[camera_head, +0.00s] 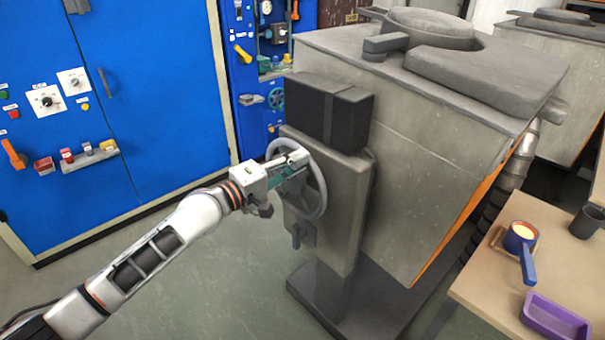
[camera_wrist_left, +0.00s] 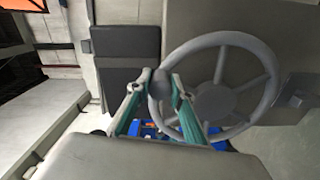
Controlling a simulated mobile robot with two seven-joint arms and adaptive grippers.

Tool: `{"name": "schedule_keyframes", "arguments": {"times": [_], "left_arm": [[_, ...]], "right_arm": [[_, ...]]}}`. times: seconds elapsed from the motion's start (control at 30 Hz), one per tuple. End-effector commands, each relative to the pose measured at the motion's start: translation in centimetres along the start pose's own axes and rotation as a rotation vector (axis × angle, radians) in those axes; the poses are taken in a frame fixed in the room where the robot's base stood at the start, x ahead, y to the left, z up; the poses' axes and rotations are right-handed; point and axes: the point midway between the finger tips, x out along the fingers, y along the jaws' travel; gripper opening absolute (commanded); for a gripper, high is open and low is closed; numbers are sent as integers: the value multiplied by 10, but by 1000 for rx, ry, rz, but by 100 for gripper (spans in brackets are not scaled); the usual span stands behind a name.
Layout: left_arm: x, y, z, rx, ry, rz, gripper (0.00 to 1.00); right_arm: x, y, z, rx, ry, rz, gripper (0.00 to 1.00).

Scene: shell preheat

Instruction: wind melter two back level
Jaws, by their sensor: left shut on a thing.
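The melter (camera_head: 420,150) is a large grey, box-like furnace at the centre right, and its top edge looks tilted in the head view. A grey spoked handwheel (camera_head: 321,197) is on the housing at its front; it also fills the right of the left wrist view (camera_wrist_left: 271,92). My left gripper (camera_head: 298,160) is at the wheel's rim, and in the left wrist view its fingers (camera_wrist_left: 161,88) are shut on the rim's left side. A small lever (camera_head: 298,236) sits below the wheel. My right gripper is not in view.
A blue cabinet (camera_head: 110,130) with knobs and buttons stands at the left. A wooden table (camera_head: 480,270) at the right bears a small pan (camera_head: 520,237) with a blue handle, a purple tray (camera_head: 555,318) and a dark cup (camera_head: 587,221). Floor at the lower left is clear.

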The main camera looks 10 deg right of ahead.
Motion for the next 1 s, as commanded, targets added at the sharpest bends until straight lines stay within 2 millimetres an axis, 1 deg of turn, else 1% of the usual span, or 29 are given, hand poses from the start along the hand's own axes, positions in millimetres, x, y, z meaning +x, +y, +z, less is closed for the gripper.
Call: {"name": "schedule_keyframes", "arguments": {"times": [0.03, 0.3, 0.5, 0.7, 1.0], "left_arm": [[2, 7, -5, -42, 2, 12, 0], [2, 10, -31, -261, 1, 12, 0], [2, 11, -44, -372, 1, 13, 0], [2, 11, -51, -435, 0, 13, 0], [2, 12, -54, -461, 0, 15, 0]], "right_arm": [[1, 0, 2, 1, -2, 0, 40], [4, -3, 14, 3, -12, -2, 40], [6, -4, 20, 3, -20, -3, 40], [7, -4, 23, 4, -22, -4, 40], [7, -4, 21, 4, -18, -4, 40]]}}
